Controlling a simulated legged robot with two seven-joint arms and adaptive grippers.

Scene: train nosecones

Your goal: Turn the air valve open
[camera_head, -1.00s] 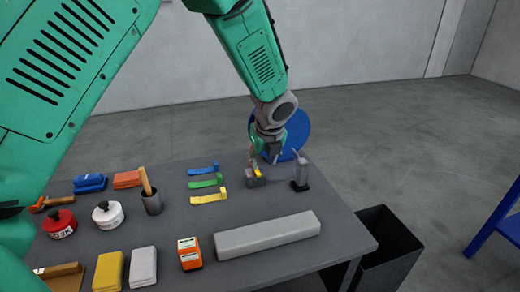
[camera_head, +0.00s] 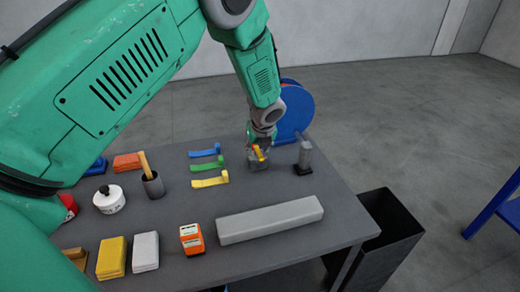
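The air valve appears to be the small grey block with a yellow lever (camera_head: 258,154), near the back right of the grey table (camera_head: 190,218). My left gripper (camera_head: 261,146) points down right at the yellow lever, from above and behind it. The fingers are small and partly overlap the lever, so I cannot tell whether they are open or shut, or whether they touch it. My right gripper is not in view.
A grey upright fitting on a black base (camera_head: 304,158) stands close right of the valve. Blue, green (camera_head: 208,165) and yellow handles lie left of it. A long grey bar (camera_head: 270,219) lies in front. A blue disc (camera_head: 294,108) is behind, a dark bin (camera_head: 385,240) at right.

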